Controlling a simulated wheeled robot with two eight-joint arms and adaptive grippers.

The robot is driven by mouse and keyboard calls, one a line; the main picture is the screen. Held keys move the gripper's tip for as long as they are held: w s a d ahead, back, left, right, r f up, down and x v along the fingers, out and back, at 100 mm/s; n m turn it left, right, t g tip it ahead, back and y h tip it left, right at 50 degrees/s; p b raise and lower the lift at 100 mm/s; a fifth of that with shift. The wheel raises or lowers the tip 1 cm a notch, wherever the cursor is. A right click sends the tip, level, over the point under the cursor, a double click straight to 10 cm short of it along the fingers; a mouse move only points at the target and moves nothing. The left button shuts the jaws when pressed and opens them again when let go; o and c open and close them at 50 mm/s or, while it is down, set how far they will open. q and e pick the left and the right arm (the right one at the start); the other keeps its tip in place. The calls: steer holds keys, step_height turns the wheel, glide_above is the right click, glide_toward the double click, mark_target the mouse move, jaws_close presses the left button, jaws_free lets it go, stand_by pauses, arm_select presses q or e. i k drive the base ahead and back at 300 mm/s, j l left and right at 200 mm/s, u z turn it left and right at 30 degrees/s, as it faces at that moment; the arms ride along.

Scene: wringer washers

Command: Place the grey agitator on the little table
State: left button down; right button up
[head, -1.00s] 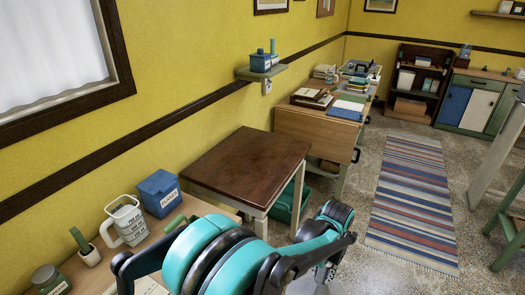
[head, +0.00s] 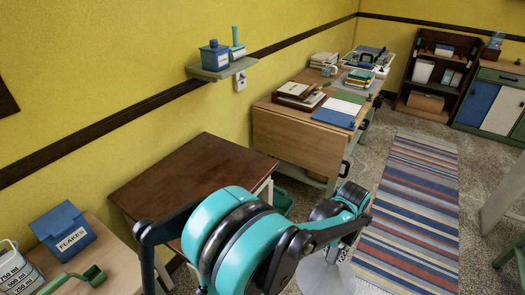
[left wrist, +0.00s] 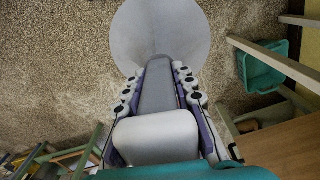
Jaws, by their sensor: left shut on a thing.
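The grey agitator (head: 322,277), with a wide pale skirt, shows partly below my left gripper (head: 340,238) in the head view; my arm hides part of it. In the left wrist view, its round skirt (left wrist: 160,28) and shaft extend away from the left gripper (left wrist: 160,82), whose fingers are shut on it. It is held above the floor, right of the little table. The little table (head: 190,165) has a bare dark brown top and pale legs; my arm covers its near right part. My right gripper is out of view.
A desk with a blue FLAKES box (head: 63,232), a green scoop (head: 75,281) and a measuring jug (head: 17,270) stands at lower left. A drop-leaf table (head: 300,140) with books is behind. A teal crate (left wrist: 262,68) sits low. A striped rug (head: 415,200) lies right.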

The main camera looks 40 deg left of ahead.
mark_target(225, 168)
steer(key=i, duration=1.5)
steer(key=i+u, duration=0.3)
steer(key=i, duration=0.15)
steer(key=i+l+u, duration=0.25)
steer(key=i, duration=0.15)
steer(key=u, duration=1.6)
